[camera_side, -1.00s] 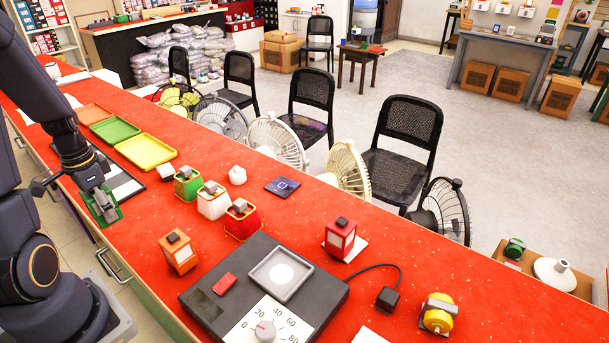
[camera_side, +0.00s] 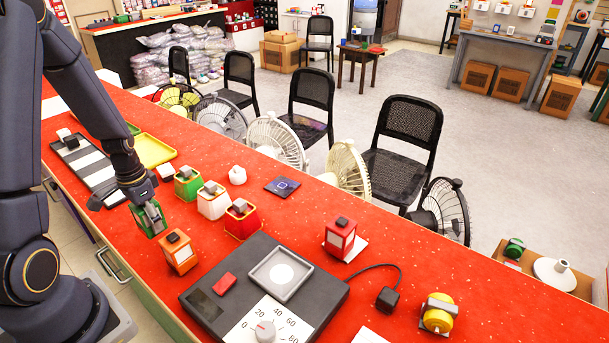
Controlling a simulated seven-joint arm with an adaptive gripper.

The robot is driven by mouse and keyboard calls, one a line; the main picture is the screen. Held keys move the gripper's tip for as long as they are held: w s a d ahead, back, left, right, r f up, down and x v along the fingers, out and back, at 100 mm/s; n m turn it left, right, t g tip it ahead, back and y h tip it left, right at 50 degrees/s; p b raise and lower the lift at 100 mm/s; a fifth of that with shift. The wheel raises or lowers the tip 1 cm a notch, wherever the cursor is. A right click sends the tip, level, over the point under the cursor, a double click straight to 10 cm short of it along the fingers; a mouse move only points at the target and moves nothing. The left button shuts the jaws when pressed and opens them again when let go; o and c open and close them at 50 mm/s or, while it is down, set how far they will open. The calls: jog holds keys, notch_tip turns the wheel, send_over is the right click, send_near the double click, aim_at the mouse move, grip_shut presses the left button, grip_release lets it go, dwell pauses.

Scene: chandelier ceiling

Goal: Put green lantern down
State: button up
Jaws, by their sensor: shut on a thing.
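My gripper (camera_side: 143,204) is shut on a green lantern (camera_side: 150,220). The lantern hangs over the near edge of the red counter (camera_side: 450,300), just left of an orange lantern (camera_side: 178,252). I cannot tell whether its base touches the counter. The jaws cover its upper part.
A green box (camera_side: 187,184), a white box (camera_side: 212,203) and a red box (camera_side: 242,220) stand behind my gripper. A striped tray (camera_side: 88,160) and a yellow tray (camera_side: 154,150) lie to the left. A dark scale (camera_side: 320,297) and a red lantern (camera_side: 340,238) are to the right.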

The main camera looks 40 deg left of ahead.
jog(key=shift+f, duration=2.2)
jog(key=o, duration=1.6)
jog(key=shift+f, duration=0.1)
notch_tip(320, 180, up, 12)
jog(key=shift+f, duration=0.15)
jog(key=w+d+r+t, duration=0.2)
jog(key=d+r+t, duration=0.1)
jog(key=d+r, duration=0.95)
jog(key=s+d+r+t, duration=0.1)
jog(key=d+r, duration=0.1)
jog(key=s+d+r, duration=0.2)
jog(key=d, duration=0.1)
jog(key=s+d+r+t, duration=0.1)
jog(key=s+d+r, duration=0.1)
jog(key=shift+s+d+t, duration=0.2)
jog(key=shift+s+t, duration=0.05)
jog(key=shift+t, duration=0.05)
